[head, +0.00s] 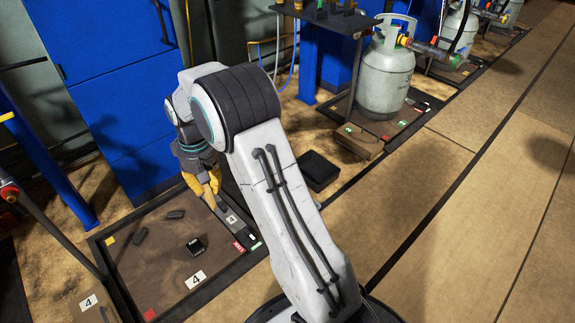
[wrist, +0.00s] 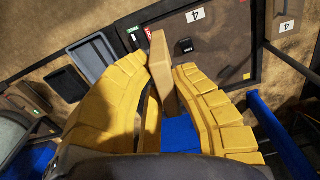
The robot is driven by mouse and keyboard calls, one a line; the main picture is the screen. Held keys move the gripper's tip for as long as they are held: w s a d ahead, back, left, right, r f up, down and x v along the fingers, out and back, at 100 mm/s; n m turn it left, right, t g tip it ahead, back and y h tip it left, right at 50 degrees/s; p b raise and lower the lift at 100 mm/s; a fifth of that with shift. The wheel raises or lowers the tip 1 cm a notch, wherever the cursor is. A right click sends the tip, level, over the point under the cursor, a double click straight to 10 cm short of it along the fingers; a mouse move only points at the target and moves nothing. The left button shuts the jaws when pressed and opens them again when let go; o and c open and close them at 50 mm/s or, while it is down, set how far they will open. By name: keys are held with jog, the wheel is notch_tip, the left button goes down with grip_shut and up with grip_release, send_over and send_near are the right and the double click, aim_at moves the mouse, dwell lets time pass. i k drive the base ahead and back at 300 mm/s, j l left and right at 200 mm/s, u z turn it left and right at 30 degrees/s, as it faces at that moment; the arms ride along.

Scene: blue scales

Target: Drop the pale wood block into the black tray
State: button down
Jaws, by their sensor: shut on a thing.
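The pale wood block (wrist: 161,72) is a long, tan bar between the two yellow fingers of my gripper (wrist: 164,62) in the wrist view. My gripper is shut on it, and the block's far end sticks out past the fingertips. In the head view my gripper (head: 206,184) hangs above the right part of the platform marked 4, and I cannot clearly tell the block from the fingers there. The black tray (head: 318,171) lies to the right of my gripper in the head view. It also shows at the left in the wrist view (wrist: 68,84).
A grey tray (wrist: 93,58) lies beside the black tray in the wrist view. The platform (head: 150,258) holds a small black box (head: 195,246) and dark pieces (head: 141,236). A gas cylinder (head: 386,72) stands at the back; the floor at right is clear.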

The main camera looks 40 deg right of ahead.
aim_at(309, 171)
jog(key=l+u, duration=0.7)
jog(key=l, duration=0.2)
jog(key=k+l+u, duration=0.2)
jog(key=l+u, duration=0.15)
jog(key=k+l+u, duration=0.15)
jog(key=l+u, duration=0.2)
jog(key=k+l+u, duration=0.2)
jog(key=l+u, duration=0.25)
jog(key=k+l+u, duration=0.3)
jog(key=l+u, duration=0.2)
jog(key=k+l+u, duration=0.3)
jog(key=u, duration=0.15)
jog(key=k+l+u, duration=0.1)
jog(key=l+u, duration=0.35)
jog(key=k+l+u, duration=0.15)
jog(key=l+u, duration=0.15)
jog(key=u, duration=0.15)
jog(key=k+l+u, duration=0.25)
jog(key=u, duration=0.2)
